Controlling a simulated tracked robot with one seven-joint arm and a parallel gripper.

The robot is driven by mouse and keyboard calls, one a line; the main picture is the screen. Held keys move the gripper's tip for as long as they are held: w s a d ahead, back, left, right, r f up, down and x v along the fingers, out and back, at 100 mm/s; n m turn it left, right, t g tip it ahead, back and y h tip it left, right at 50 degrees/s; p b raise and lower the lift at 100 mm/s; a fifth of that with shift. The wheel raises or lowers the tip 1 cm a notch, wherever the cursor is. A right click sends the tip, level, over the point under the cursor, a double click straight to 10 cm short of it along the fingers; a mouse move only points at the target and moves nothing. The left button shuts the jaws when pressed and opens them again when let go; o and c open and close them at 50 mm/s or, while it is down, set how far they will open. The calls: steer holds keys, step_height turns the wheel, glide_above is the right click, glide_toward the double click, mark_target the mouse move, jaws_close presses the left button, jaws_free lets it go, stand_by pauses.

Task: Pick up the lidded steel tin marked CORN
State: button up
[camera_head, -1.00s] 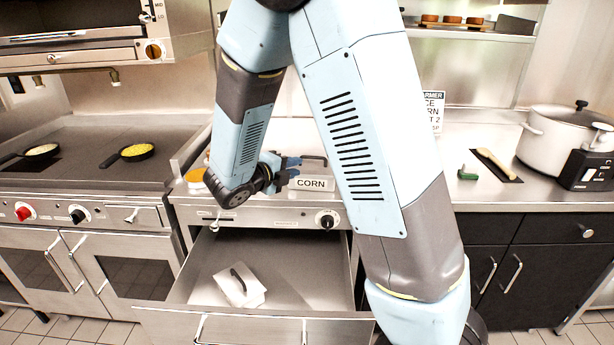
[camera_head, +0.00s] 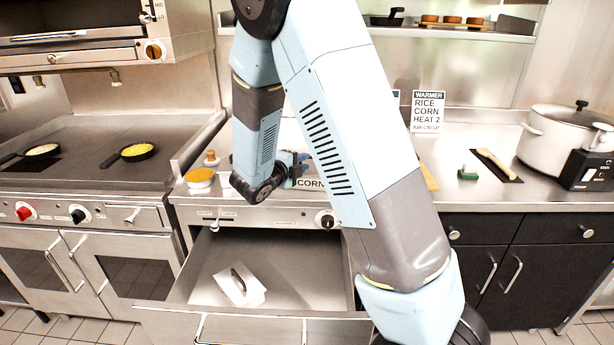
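The steel tin marked CORN (camera_head: 309,184) sits on the counter above the open drawer, its black-lettered label facing me. My forearm hides its right part, and most of its lid is hidden. My gripper (camera_head: 299,160) is at the tin's upper left, its blue fingers pointing right towards the lid area. I cannot tell whether the fingers touch the tin or how far apart they are.
Below is an open drawer (camera_head: 190,325) holding a pale flat piece with a dark handle (camera_head: 240,287). An orange-filled bowl (camera_head: 200,178) stands left of my gripper. A sign (camera_head: 428,111) reads WARMER, RICE, CORN. A pot (camera_head: 562,140) stands far right.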

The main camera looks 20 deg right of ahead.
mark_target(313, 170)
steer(key=x, duration=0.5)
steer(key=shift+a+f, duration=0.1)
steer(key=shift+c, duration=0.2)
jaws_close()
stand_by(1.0)
